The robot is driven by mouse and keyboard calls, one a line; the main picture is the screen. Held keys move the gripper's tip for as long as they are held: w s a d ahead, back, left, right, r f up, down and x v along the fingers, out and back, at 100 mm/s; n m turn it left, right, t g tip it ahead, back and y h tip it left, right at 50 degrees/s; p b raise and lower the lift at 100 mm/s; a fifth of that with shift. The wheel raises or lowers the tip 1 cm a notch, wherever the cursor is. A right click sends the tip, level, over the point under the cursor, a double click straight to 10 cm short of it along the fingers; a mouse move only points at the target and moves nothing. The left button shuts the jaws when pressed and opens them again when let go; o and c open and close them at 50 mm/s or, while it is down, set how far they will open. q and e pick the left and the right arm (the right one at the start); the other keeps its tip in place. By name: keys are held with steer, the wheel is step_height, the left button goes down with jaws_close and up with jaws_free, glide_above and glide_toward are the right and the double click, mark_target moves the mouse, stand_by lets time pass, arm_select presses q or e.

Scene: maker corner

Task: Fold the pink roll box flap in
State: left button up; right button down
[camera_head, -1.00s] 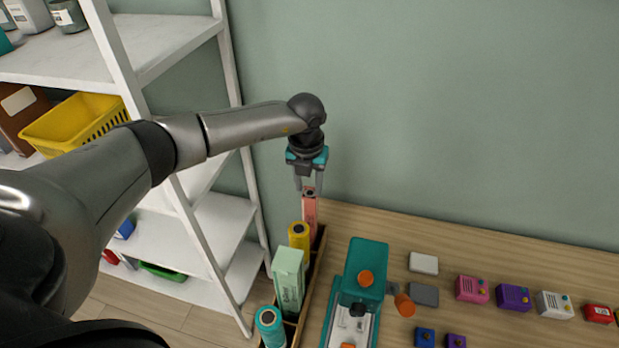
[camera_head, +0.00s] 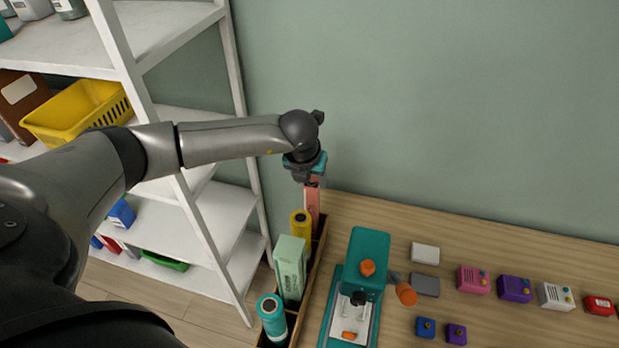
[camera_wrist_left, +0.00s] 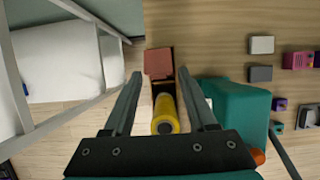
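The pink roll box (camera_head: 312,205) stands upright at the far end of the wooden rack (camera_head: 316,262). In the left wrist view a pink-brown panel (camera_wrist_left: 158,63) of it shows, with a dark area just below; whether this is the flap I cannot tell. My left gripper (camera_head: 314,182) is at the top of the box, pointing down and partly hiding it. In the wrist view the left gripper (camera_wrist_left: 159,73) is open, its fingers either side of the panel, with nothing held. Contact is unclear. My right gripper is not in view.
A yellow roll (camera_head: 300,224), a pale green box (camera_head: 290,268) and a teal roll (camera_head: 272,318) share the rack. A teal machine (camera_head: 368,250) stands on the table to the right, with several small coloured boxes beyond. White shelves (camera_head: 195,225) stand left; the wall is behind.

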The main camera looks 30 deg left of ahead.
arm_select(q)
steer(key=shift+o, duration=1.1)
steer(key=b+v, duration=0.1)
steer(key=v, duration=1.4)
steer(key=shift+b, duration=0.35)
steer(key=shift+s+d, duration=0.1)
